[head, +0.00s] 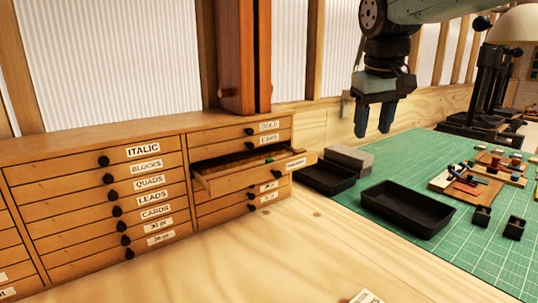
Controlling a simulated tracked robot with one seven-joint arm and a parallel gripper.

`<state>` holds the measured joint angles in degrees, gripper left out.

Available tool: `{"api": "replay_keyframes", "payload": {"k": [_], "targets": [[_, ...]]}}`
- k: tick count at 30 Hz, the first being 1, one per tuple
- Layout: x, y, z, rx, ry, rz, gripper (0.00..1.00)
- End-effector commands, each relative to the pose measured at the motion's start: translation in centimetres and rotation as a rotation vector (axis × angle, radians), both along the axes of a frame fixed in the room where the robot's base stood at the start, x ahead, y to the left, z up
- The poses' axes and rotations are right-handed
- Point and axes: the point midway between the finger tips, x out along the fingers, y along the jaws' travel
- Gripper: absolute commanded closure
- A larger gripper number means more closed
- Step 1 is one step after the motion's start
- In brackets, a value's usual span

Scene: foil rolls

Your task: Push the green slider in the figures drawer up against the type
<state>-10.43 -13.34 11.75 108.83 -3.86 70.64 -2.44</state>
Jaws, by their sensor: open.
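One drawer (262,176) in the right column of the wooden cabinet is pulled out. Its label is too small to read surely. Inside it lies brownish content, too small to make out as type. A small green piece (269,160), likely the slider, shows near the drawer's front right. Whether it touches the content beside it, I cannot tell. My gripper (374,133) hangs fingers down, open and empty, in the air to the right of the drawer and higher than it. It is apart from the drawer and the green piece.
Two black trays (408,207) and a grey block (350,157) stand right of the drawer on a green mat (480,252). A wooden board (465,187) with small coloured items lies farther right. Other drawers (150,182) are shut. The bench front is mostly clear.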

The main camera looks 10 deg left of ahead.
Motion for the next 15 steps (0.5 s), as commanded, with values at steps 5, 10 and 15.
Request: {"api": "replay_keyframes", "payload": {"k": [5,10,15], "targets": [[3.5,6.0,1.2,-0.023,0.061,0.111,0.5],[6.1,11.7,1.7,-0.038,0.12,0.211,0.5],[8.2,17.2,1.7,-0.043,0.179,0.304,0.5]]}}
